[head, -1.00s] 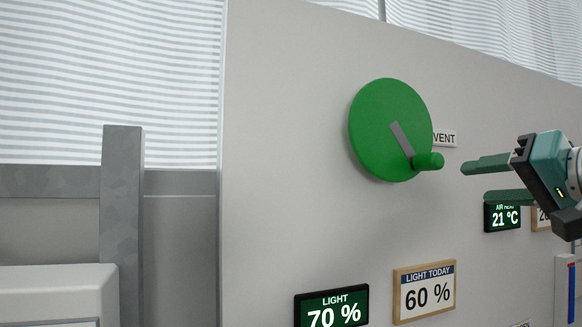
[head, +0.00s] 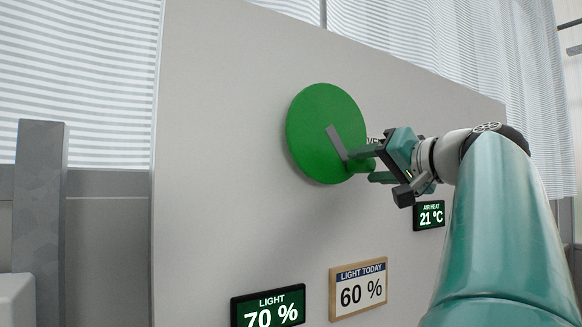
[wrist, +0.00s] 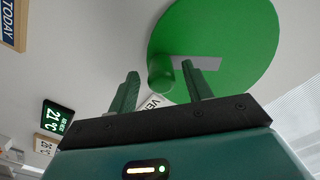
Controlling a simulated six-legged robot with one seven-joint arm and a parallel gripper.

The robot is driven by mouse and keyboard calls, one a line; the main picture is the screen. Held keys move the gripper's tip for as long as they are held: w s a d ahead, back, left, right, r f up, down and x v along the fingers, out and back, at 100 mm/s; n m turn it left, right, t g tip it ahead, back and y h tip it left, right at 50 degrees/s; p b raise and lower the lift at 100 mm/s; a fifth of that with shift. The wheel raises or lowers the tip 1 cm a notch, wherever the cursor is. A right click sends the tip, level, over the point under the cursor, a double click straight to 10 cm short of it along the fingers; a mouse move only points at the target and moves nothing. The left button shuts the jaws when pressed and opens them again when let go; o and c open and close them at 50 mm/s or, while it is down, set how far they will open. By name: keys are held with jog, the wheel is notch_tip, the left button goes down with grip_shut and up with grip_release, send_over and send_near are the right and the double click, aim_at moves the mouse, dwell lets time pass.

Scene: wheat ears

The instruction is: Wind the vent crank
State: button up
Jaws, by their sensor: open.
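The vent crank is a green disc (head: 315,125) on the pale wall panel, with a grey bar on its face and a short green knob (head: 366,166) at its lower right. My gripper (head: 368,166) is at the knob, its fingers reaching in from the right. In the wrist view, my open gripper (wrist: 162,88) has one finger on each side of the picture's middle. The knob (wrist: 160,76) shows between and just beyond the fingertips, nearer the left one. I cannot tell whether either finger touches it. The VENT label is mostly hidden behind my gripper in the head view.
Below the crank, a green LIGHT display (head: 268,308) reads 70 % and a wood-framed LIGHT TODAY sign (head: 358,290) reads 60 %. An AIR HEAT display (head: 430,215) is beneath my wrist. A grey post (head: 40,210) stands at the left.

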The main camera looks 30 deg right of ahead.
jog(key=shift+w, duration=0.9)
jog(key=shift+c, duration=0.4)
grip_shut()
jog(key=shift+r, duration=0.1)
